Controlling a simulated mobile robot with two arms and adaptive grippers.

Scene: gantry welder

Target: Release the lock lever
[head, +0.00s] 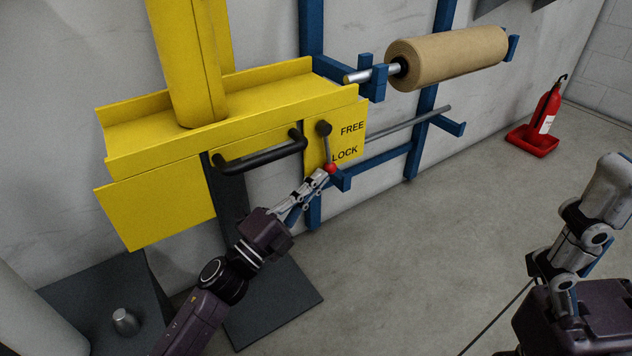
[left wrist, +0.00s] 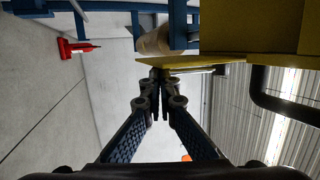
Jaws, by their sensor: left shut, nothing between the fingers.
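The lock lever (head: 327,148) is a thin grey rod on a dark round pivot on the yellow panel. It hangs down toward the word LOCK and ends in a red knob (head: 331,168). FREE is printed higher up, right of the pivot. My left gripper (head: 323,175) is shut and empty, its fingertips at the knob in the head view; I cannot tell whether they touch it. In the left wrist view, the closed fingertips (left wrist: 160,75) point toward the yellow panel edge (left wrist: 180,61). My right gripper (head: 588,222) is at the right, partly cut off, away from the lever.
A black handle (head: 262,151) sticks out left of the lever. A blue frame (head: 385,162) with a brown roll (head: 448,57) stands behind and to the right. A red fire extinguisher (head: 547,107) stands by the wall. The floor between my arms is clear.

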